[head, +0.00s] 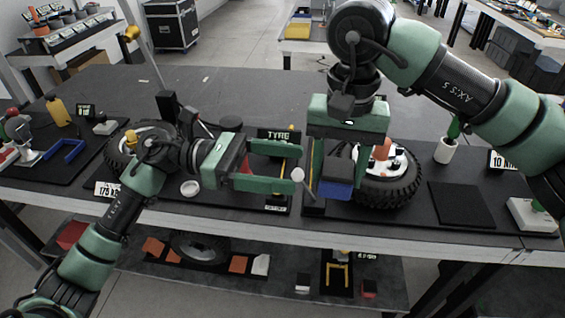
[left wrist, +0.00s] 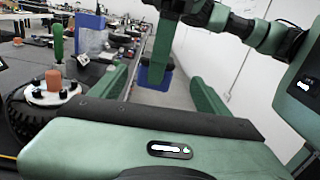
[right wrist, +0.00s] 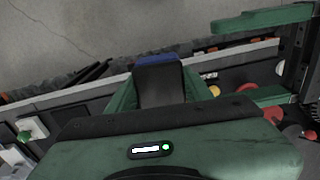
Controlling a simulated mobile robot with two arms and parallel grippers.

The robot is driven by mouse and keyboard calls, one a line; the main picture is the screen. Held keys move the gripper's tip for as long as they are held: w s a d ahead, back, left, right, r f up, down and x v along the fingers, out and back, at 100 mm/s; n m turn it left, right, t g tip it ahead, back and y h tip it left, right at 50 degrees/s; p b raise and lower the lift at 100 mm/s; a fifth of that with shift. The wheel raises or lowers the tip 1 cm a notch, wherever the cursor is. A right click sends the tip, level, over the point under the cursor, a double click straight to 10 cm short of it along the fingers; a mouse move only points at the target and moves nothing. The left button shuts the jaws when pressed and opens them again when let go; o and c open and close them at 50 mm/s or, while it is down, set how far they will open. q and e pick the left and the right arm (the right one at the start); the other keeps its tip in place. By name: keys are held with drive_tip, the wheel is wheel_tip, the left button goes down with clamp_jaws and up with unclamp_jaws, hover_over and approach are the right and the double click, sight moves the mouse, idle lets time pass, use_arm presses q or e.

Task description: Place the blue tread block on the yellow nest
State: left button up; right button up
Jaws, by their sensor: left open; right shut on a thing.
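The blue tread block (head: 335,190) is held in my right gripper (head: 339,177), with its blue end pointing down above the table's front edge. It also shows in the right wrist view (right wrist: 157,60) and in the left wrist view (left wrist: 153,77). My left gripper (head: 297,163) is open and empty, its fingers pointing right, toward the block but apart from it. A yellow U-shaped frame (head: 337,268), which looks like the yellow nest, lies on a dark mat on the lower shelf. A yellow edge (head: 283,168) also shows behind my left fingers, partly hidden.
A wheel with a black tyre (head: 385,190) lies right of my right gripper. A TYRE sign (head: 279,134) stands behind my left gripper. The dark table (head: 215,85) is clear toward the back.

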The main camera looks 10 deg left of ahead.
sight(354, 174)
use_arm(q)
drive_tip(key=shift+m, duration=0.4)
drive_tip(key=d, duration=1.2)
drive_tip(key=shift+w+r, duration=0.15)
drive_tip(key=shift+r, duration=0.15)
drive_tip(key=c, duration=1.5)
use_arm(e)
drive_tip(key=shift+w, duration=0.1)
use_arm(q)
drive_tip(key=shift+c, duration=0.2)
use_arm(e)
drive_tip(key=o, duration=1.4)
drive_tip(key=shift+c, duration=0.2)
drive_tip(key=shift+o, duration=1)
drive_tip(key=shift+a, duration=0.1)
